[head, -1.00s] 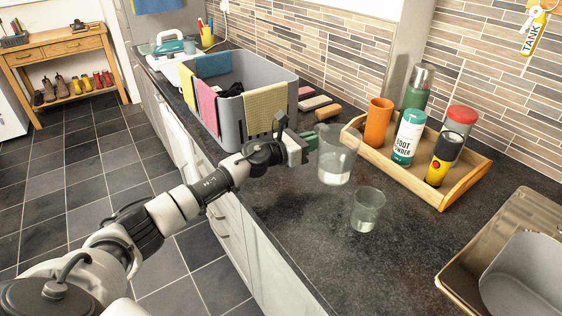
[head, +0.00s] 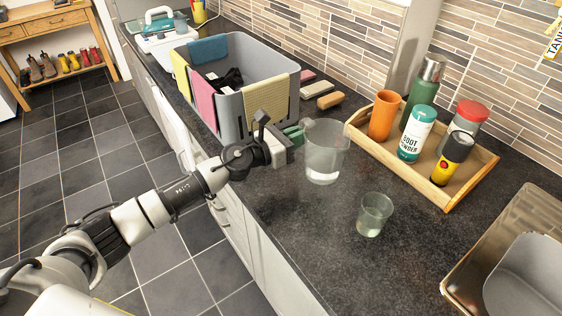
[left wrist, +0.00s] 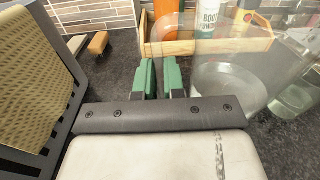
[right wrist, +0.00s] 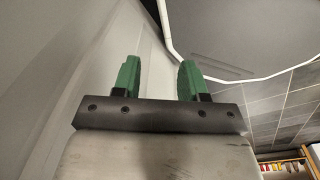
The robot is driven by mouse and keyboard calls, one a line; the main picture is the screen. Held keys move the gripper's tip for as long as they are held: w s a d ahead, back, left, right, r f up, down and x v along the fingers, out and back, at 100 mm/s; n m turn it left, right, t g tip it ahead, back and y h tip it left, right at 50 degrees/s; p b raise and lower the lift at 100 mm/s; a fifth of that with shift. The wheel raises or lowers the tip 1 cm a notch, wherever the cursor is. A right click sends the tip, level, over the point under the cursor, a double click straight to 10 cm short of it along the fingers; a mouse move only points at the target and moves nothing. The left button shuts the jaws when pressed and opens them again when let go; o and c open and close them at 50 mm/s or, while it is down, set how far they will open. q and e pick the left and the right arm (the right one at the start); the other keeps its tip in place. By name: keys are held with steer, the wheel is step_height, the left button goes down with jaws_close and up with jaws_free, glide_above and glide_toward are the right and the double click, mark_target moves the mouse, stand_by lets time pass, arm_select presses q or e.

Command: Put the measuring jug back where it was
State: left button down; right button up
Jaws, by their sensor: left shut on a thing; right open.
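The measuring jug (head: 326,155) is clear, with some liquid in its lower part, and looks upright over the dark worktop in the head view. My left gripper (head: 297,137) is shut on its handle side, on the jug's left. In the left wrist view the green fingers (left wrist: 160,78) are close together beside the see-through jug (left wrist: 222,85). I cannot tell whether the jug's base touches the worktop. My right gripper (right wrist: 158,80) is open and empty in the right wrist view, and is outside the head view.
A glass (head: 374,215) stands in front of the jug, to the right. A wooden tray (head: 447,200) with bottles and an orange cup is at the right. A grey tub (head: 267,88) hung with cloths is close at the left. Brushes (head: 330,100) lie behind. The front worktop is clear.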

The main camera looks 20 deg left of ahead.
arm_select(q)
steer(key=a+f, duration=0.1)
steer(key=f, duration=0.1)
steer(key=a+f, duration=0.1)
steer(key=a, duration=0.1)
steer(key=w+a+f+b, duration=0.1)
steer(key=f, duration=0.1)
steer(key=shift+w+a+f, duration=0.1)
steer(key=shift+a+f, duration=0.15)
steer(key=shift+f, duration=0.6)
arm_select(e)
steer(key=shift+w+a+f, duration=0.2)
steer(key=shift+w+f, duration=0.05)
steer(key=shift+f, duration=0.3)
steer(key=shift+w+a+f, duration=0.15)
steer(key=shift+w+f, duration=0.1)
steer(key=shift+f, duration=0.3)
arm_select(q)
steer(key=shift+f+b, duration=0.15)
steer(key=shift+b, duration=0.2)
steer(key=c, duration=1.2)
jaws_free()
arm_select(e)
steer(key=shift+d+f, duration=0.1)
steer(key=shift+f, duration=0.05)
